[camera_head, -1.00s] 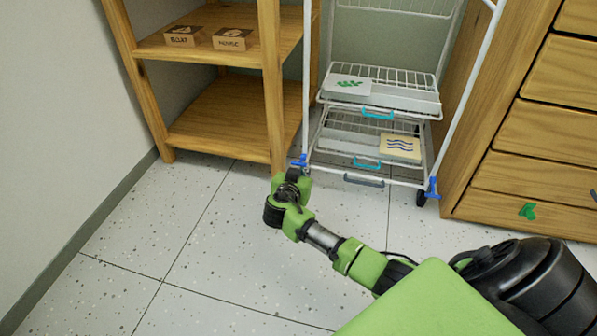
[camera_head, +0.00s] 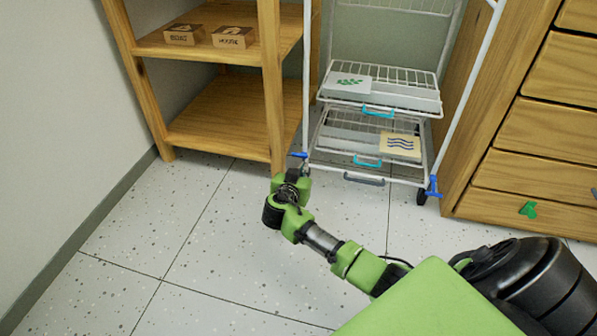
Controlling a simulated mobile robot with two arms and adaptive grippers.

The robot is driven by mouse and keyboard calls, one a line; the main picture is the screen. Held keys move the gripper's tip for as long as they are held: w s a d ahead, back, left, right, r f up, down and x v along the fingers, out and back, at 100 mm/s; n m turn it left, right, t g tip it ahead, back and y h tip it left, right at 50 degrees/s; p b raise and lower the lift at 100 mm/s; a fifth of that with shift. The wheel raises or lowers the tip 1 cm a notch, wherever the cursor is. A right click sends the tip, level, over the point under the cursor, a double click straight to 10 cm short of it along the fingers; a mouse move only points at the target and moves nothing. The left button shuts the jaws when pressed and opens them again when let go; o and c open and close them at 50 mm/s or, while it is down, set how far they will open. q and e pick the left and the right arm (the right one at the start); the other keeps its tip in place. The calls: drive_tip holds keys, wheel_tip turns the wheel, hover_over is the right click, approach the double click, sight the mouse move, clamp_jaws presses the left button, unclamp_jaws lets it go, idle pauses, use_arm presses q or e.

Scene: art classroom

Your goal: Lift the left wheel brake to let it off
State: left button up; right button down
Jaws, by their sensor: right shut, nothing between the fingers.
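The white wire cart (camera_head: 310,90) stands between the shelf and the drawer cabinet. Its left wheel brake (camera_head: 299,155) is a small blue piece at the foot of the left front post and looks about level. The right wheel brake (camera_head: 432,188) is blue and sits over a dark wheel. My right arm reaches in from the lower right. Its gripper (camera_head: 295,164) is shut and empty, right at the left brake, with its tip at or just under the blue piece. The left wheel is hidden behind the gripper. My left gripper is not in view.
A wooden shelf (camera_head: 220,60) with two small labelled blocks stands left of the cart. A wooden drawer cabinet (camera_head: 540,135) stands to the right. The cart's wire drawers have coloured handles (camera_head: 366,162). The speckled floor in front is clear.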

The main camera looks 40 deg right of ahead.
drive_tip(key=s+a+p, duration=0.1)
drive_tip(key=s+a, duration=0.3)
drive_tip(key=a, duration=0.1)
drive_tip(key=shift+p, duration=0.35)
idle(0.3)
drive_tip(key=shift+s, duration=0.1)
idle(0.4)
